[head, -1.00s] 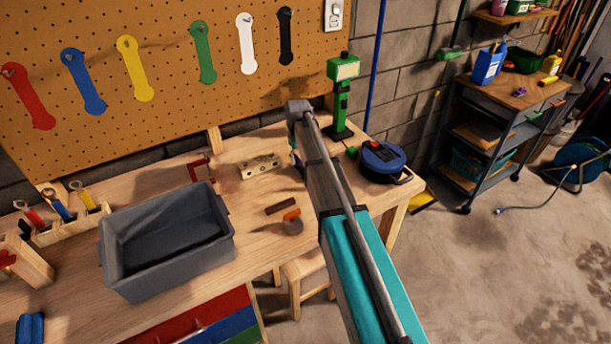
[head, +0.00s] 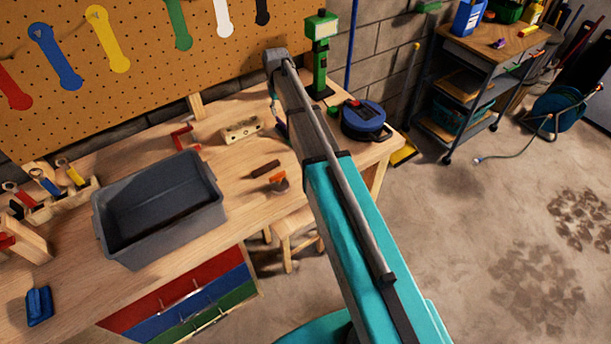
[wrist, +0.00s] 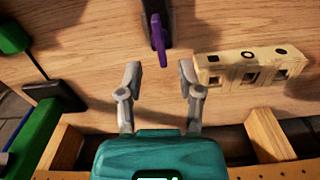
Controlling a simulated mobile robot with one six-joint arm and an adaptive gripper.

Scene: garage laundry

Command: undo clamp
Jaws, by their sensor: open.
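In the wrist view a purple lever (wrist: 158,40) stands up from a dark base (wrist: 152,12) on the wooden bench; it looks like the clamp. My gripper (wrist: 159,80) is open and empty. Its two grey fingers are spread on either side of the lever's line, with the lever's near end just beyond the fingertips, between them in the picture. I cannot tell whether they touch. In the head view my arm hides most of this spot. A red bracket-shaped tool (head: 185,138) lies farther left on the bench.
A pale wooden block with holes (wrist: 248,68) sits close to the right finger. A green post lamp (head: 320,55) and a blue round case (head: 365,120) stand right of my arm. A grey bin (head: 160,205) and brown and orange pieces (head: 278,181) lie left of it.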

